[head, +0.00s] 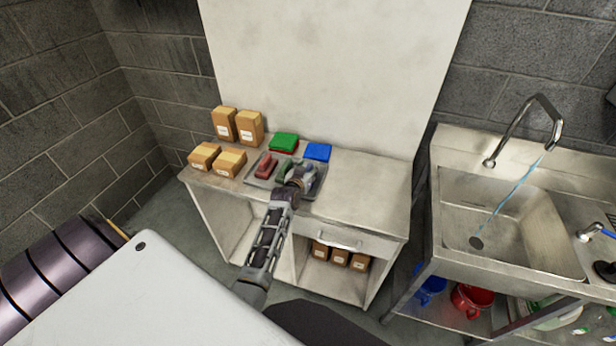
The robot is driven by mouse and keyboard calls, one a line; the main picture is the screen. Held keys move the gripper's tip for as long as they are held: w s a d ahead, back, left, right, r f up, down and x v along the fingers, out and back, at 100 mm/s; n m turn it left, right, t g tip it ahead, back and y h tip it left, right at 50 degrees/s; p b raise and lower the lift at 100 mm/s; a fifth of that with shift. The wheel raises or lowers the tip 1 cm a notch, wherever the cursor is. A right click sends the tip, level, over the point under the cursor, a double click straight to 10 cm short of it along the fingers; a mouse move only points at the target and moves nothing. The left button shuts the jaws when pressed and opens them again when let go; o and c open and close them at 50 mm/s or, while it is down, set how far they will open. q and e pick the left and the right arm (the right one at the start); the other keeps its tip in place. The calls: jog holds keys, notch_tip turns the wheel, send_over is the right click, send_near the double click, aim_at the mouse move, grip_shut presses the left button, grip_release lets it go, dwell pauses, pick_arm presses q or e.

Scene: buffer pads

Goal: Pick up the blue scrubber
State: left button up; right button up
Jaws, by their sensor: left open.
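A shallow grey tray (256,182) lies on the worktop. A red scrubber (266,165) sits in its left part, and a green scrubber (283,169) is beside it, partly covered by my gripper. My left gripper (302,174) is over the right part of the tray, reaching in from below. It is open, and its fingertips are hard to make out. I cannot see a blue scrubber clearly; the gripper hides that part of the tray. A flat blue pad (318,151) lies behind the tray. My right gripper is out of view.
A green pad (285,141) lies on red behind the tray. Several cardboard boxes (228,162) stand at the worktop's left end. The worktop (365,190) is clear on the right. A metal sink (510,235) stands further right. A tall pale panel (335,70) rises behind.

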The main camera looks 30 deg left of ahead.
aim_at(308, 168)
pick_arm(q)
jog(key=shift+c, duration=0.4)
grip_shut()
jog(key=shift+r, duration=0.1)
jog(key=shift+r+b, duration=0.3)
jog(key=shift+r, duration=4.65)
jog(key=shift+r, duration=0.1)
